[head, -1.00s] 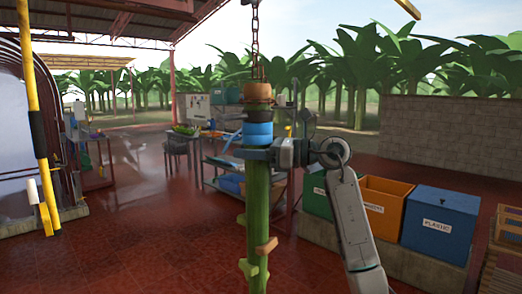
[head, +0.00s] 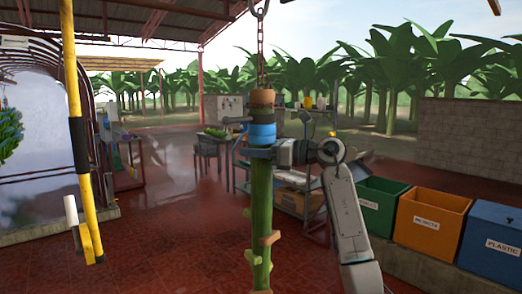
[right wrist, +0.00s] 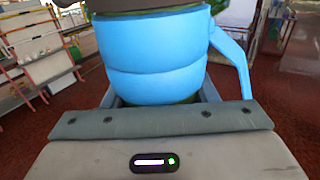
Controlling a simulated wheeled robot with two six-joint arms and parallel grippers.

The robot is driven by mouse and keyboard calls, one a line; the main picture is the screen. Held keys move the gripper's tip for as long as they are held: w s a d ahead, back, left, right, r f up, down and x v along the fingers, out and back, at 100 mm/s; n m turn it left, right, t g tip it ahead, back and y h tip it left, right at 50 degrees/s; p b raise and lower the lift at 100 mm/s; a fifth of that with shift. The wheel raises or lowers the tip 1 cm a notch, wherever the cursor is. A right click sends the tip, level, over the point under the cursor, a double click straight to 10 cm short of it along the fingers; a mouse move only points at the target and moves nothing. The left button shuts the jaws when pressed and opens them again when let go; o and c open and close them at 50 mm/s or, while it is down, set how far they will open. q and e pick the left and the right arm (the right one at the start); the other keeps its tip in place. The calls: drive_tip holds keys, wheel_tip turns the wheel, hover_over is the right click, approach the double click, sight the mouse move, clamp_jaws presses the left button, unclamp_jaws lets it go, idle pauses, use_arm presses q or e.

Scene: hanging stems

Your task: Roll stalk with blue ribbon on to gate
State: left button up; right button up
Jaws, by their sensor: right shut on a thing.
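The green stalk (head: 261,205) hangs upright from a chain (head: 260,52), with an orange-brown top and stubs low down. A blue ribbon (head: 261,135) is wrapped round its upper part, and its loose end shows in the right wrist view (right wrist: 232,65). My right gripper (head: 260,153) is shut on the stalk just below the ribbon. In the right wrist view the ribbon stands right above the gripper's front edge; the fingertips are mostly hidden. No clearly marked gate shows; an arched frame with a pale translucent sheet (head: 50,150) stands at the left. My left gripper is not in view.
A yellow pole (head: 76,110) with a black sleeve hangs at the left. A table (head: 208,148) and a shelf rack (head: 290,195) stand behind the stalk. Green, orange (head: 428,218) and blue bins line the right. The red floor at centre-left is clear.

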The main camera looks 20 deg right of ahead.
drive_tip(key=shift+w+a, duration=0.2)
drive_tip(key=shift+w, duration=0.3)
drive_tip(key=shift+w+a, duration=0.15)
drive_tip(key=shift+w, duration=0.3)
drive_tip(key=shift+s, duration=0.1)
drive_tip(key=o, duration=1.1)
drive_tip(key=shift+o, duration=1.2)
drive_tip(key=shift+d, duration=0.1)
drive_tip(key=b+v, duration=0.4)
drive_tip(key=v, duration=0.6)
drive_tip(key=shift+s+d+b, duration=0.2)
drive_tip(key=shift+d+b, duration=0.1)
